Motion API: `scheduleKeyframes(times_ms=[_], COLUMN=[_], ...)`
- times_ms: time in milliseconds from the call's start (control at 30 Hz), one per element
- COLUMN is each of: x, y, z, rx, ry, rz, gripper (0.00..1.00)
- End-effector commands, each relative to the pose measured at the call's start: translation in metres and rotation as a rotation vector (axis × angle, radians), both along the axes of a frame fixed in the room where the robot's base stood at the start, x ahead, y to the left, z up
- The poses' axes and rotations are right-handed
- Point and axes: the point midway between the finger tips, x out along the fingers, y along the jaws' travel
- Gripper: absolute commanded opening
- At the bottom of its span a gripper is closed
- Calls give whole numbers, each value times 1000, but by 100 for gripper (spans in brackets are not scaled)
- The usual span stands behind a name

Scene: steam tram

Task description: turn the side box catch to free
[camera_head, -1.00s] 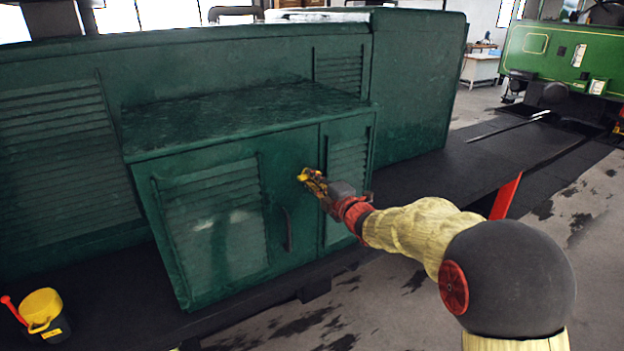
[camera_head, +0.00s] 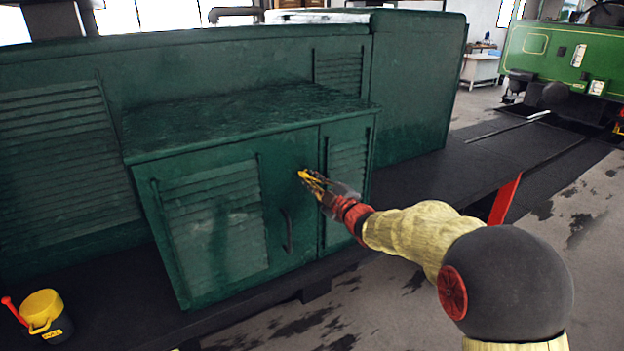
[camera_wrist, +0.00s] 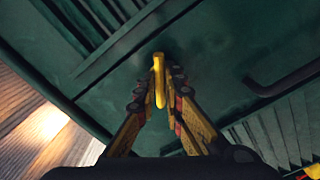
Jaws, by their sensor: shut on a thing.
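The side box (camera_head: 240,115) is a dark green cabinet with louvred doors, and its doors look shut. The yellow catch (camera_wrist: 158,62) is on the green door face, in the upper middle of the wrist view. In the head view the catch (camera_head: 302,174) shows as a small yellow tip by the door's upper right edge. My gripper (camera_wrist: 158,88) is shut on the catch, one finger on each side. The fingers hide part of it. In the head view my gripper (camera_head: 309,179) reaches the door from the right.
A dark door handle (camera_head: 287,230) stands out below the catch and also shows in the wrist view (camera_wrist: 284,82). A yellow bucket (camera_head: 42,312) with a red-handled tool stands on the dark running board at lower left. The floor at right is open.

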Motion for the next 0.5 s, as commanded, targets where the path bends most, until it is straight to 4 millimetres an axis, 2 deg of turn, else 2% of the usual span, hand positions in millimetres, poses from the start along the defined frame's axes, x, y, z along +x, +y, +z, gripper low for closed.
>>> scheduleKeyframes(times_ms=[500], x=[0], y=[0], z=[0], rx=[406], ry=[278], rz=[-1], gripper=[0])
